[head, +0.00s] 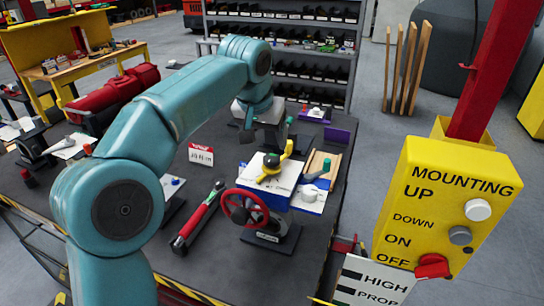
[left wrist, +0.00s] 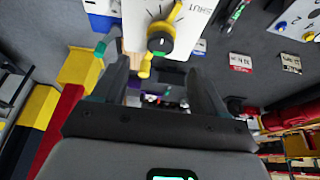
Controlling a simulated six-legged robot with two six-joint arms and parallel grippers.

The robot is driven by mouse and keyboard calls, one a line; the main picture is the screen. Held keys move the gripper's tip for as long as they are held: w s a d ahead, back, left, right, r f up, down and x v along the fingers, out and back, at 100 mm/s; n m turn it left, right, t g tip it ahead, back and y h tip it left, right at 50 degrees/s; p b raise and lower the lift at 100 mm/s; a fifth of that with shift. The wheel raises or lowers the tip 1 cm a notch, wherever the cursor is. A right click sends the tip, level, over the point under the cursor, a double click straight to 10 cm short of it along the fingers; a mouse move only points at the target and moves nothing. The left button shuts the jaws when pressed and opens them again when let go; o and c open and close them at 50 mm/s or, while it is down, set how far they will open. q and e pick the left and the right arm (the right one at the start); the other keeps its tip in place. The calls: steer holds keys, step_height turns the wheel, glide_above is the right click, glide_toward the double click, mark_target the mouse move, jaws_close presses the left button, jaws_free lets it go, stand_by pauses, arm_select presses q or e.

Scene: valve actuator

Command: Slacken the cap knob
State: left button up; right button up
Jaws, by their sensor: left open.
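The valve actuator is a white-topped box (head: 262,180) with a blue lower part on the dark table. A yellow handle (head: 275,174) with a round black cap knob (head: 271,160) sits on its top face. In the left wrist view the black cap knob (left wrist: 160,38) shows at the top, with the yellow handle around and below it and "SHUT" printed beside it. My left gripper (head: 267,138) is open and empty, behind the actuator in the head view. In the left wrist view its fingers (left wrist: 163,78) stand apart, with the cap knob beyond their tips. My right gripper is not in view.
A red handwheel (head: 245,207) stands in front of the actuator. A red-and-black tool (head: 199,216) lies to its left, near a white-and-red label card (head: 201,154). A yellow control box (head: 440,205) stands at the right. Shelves (head: 285,40) are behind the table.

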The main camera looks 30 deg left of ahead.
mark_target(271, 157)
arm_select(q)
steer(key=x, duration=0.7)
steer(key=shift+w+a+f, duration=0.1)
steer(key=shift+w+a, duration=0.2)
steer(key=shift+a, duration=0.05)
steer(key=shift+w+f, duration=0.2)
steer(key=shift+f, duration=0.15)
steer(key=shift+s+d+r, duration=0.35)
steer(key=shift+s+d, duration=0.15)
steer(key=shift+s, duration=0.2)
steer(key=shift+s+a, duration=0.1)
steer(key=shift+w+a+f, duration=0.35)
steer(key=shift+w+f, duration=0.1)
steer(key=shift+w, duration=0.3)
steer(key=c, duration=0.4)
steer(key=shift+d, duration=0.1)
steer(key=c, duration=0.5)
steer(key=shift+s+r, duration=0.15)
steer(key=shift+c, duration=0.8)
